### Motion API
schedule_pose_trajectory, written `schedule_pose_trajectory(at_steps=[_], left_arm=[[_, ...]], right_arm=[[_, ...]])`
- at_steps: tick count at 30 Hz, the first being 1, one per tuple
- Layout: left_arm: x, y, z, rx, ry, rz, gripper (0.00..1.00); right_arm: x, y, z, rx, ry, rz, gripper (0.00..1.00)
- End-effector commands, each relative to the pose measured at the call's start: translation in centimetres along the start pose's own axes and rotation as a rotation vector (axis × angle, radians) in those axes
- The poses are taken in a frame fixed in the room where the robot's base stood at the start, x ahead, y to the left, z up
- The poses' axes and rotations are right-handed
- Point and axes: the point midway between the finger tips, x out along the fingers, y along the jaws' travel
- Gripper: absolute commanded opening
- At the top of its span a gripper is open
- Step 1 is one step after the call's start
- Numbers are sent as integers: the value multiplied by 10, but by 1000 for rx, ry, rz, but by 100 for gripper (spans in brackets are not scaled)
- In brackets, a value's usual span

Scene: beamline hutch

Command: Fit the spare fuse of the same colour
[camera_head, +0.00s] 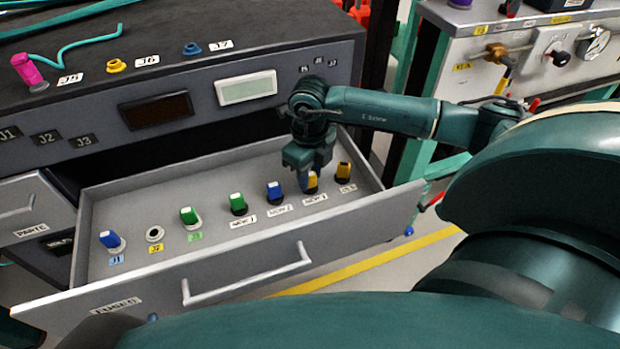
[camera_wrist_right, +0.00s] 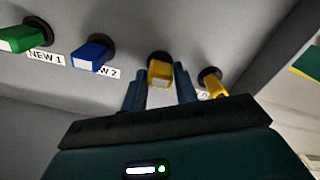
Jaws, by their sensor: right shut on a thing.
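The open drawer (camera_head: 228,281) holds a row of fuses in round holders. A blue fuse (camera_head: 110,239) stands at J1, a green fuse (camera_head: 188,216) stands beside it at the green label, and the empty holder (camera_head: 155,234) at the yellow label lies between them. Further right are a green spare (camera_head: 238,203), a blue spare (camera_head: 274,190), a yellow spare (camera_head: 312,180) and another yellow fuse (camera_head: 343,170). My right gripper (camera_head: 308,178) is shut on the yellow spare, which is still at its holder; the wrist view shows a finger on each side of it (camera_wrist_right: 159,72). My left gripper is out of view.
The drawer's handle (camera_head: 248,277) faces me. Above is a dark cabinet with two displays; a pink plug (camera_head: 28,70) and small yellow and blue sockets stand on its top. A panel with gauge (camera_head: 597,43) and valves is at the right. Space above the fuse row's left half is clear.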

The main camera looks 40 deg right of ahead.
Motion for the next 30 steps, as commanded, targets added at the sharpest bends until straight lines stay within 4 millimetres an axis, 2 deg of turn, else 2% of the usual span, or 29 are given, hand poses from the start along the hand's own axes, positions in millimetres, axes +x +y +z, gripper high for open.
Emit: schedule_pose_trajectory(at_steps=[17, 30], left_arm=[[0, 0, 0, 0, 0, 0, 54], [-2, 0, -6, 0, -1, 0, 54]], right_arm=[[0, 0, 0, 0, 0, 0, 2], [-9, 0, 0, 0, -1, 0, 2]])
